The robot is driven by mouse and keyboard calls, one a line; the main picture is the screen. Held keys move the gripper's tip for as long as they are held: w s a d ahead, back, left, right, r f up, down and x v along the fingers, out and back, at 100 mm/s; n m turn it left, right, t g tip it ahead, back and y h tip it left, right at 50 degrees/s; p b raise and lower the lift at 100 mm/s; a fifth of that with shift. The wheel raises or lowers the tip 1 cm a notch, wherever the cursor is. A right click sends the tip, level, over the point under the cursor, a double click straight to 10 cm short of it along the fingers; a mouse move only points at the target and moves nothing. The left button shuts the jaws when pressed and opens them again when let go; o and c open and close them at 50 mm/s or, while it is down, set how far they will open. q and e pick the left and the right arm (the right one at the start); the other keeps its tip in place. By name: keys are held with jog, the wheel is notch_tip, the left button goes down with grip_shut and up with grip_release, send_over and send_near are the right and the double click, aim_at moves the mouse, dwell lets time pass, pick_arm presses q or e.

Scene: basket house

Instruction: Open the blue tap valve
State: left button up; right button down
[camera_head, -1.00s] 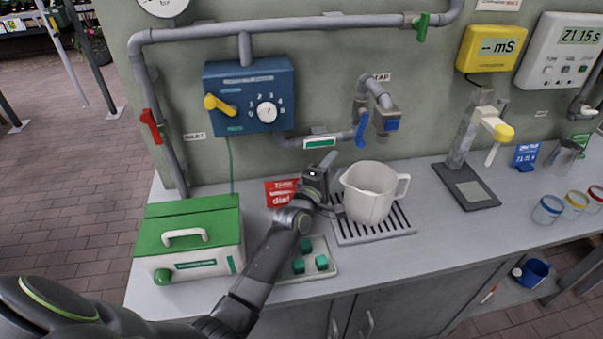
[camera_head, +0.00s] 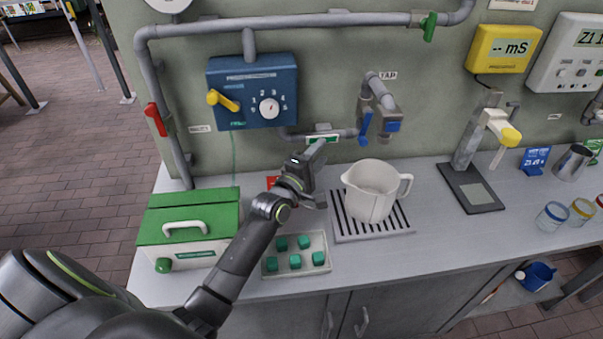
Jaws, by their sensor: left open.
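The blue tap valve (camera_head: 364,128) is a narrow blue lever hanging down on the left of the grey tap (camera_head: 381,105) on the wall, above a white jug (camera_head: 372,192). My left gripper (camera_head: 318,172) is open and empty. It is in front of the wall, left of and below the blue lever and left of the jug, apart from the lever. The gripper partly hides a red packet (camera_head: 273,182) on the counter. My right gripper is not in view.
The jug stands on a slatted drain tray (camera_head: 345,228) under the tap. A tray of green cubes (camera_head: 322,243) lies in front. A green-lidded box (camera_head: 187,230) stands left. A grey pipe (camera_head: 300,22) and blue control box (camera_head: 252,92) are on the wall.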

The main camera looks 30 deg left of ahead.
pick_arm(q)
jog(key=s, duration=0.7)
jog(key=shift+s+a+f, duration=0.15)
jog(key=shift+s+a, duration=0.25)
jog(key=shift+a, duration=0.05)
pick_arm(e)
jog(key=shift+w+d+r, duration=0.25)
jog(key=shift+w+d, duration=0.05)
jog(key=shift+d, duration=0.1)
